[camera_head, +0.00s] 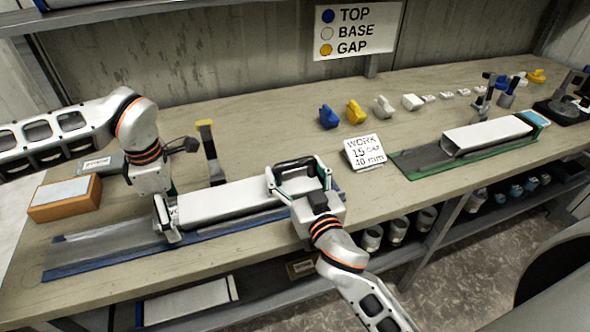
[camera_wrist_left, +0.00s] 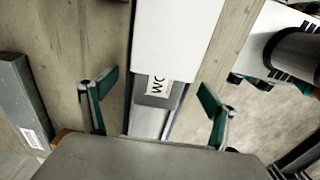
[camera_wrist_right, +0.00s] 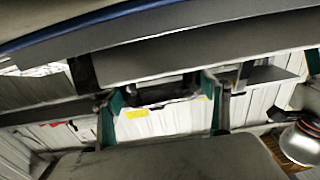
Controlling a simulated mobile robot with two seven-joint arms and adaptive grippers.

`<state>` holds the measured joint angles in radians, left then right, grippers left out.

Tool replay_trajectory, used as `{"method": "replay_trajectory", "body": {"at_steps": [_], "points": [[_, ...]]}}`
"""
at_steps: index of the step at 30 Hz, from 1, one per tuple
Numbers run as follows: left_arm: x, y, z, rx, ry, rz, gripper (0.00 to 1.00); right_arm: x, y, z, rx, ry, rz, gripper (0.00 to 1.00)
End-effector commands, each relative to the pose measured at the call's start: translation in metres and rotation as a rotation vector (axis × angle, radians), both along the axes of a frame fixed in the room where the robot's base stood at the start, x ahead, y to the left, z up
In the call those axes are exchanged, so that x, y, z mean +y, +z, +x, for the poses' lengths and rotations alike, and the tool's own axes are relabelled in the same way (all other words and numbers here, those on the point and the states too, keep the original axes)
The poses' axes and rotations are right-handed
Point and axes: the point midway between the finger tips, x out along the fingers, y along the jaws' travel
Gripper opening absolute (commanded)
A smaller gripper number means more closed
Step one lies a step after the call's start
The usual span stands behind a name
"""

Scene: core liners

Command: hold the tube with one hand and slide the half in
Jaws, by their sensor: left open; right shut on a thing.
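A long white tube (camera_head: 228,201) lies along a blue-edged rack (camera_head: 112,256). My right gripper (camera_head: 297,178) is shut across its right end. In the right wrist view a white surface with yellow marks (camera_wrist_right: 165,122) sits between the fingers. My left gripper (camera_head: 168,218) is open at the tube's left end. In the left wrist view its fingers stand apart on both sides, with the white tube (camera_wrist_left: 178,40) ahead. A grey piece with a lettered label (camera_wrist_left: 157,88) shows at the tube's near end; I cannot tell whether it is the half or how deep it sits.
A second white length (camera_head: 487,135) lies on a green rack at right. Blue, yellow and white small blocks (camera_head: 356,111) stand behind a work sign (camera_head: 364,151). A yellow-topped post (camera_head: 210,150) rises behind the tube. An orange box (camera_head: 65,198) stands left.

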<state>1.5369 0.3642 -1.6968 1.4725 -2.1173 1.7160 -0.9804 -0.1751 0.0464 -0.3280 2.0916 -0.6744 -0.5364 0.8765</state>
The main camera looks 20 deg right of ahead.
Motion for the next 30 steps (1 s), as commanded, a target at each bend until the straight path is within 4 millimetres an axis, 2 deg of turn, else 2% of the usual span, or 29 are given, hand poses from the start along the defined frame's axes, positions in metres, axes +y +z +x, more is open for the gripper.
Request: {"method": "replay_trajectory", "body": {"at_steps": [30], "points": [[0.0, 0.057, 0.0, -0.002, 0.0, 0.0, 0.87, 0.0, 0.003, 0.0, -0.006, 0.001, 0.004, 0.44]]}}
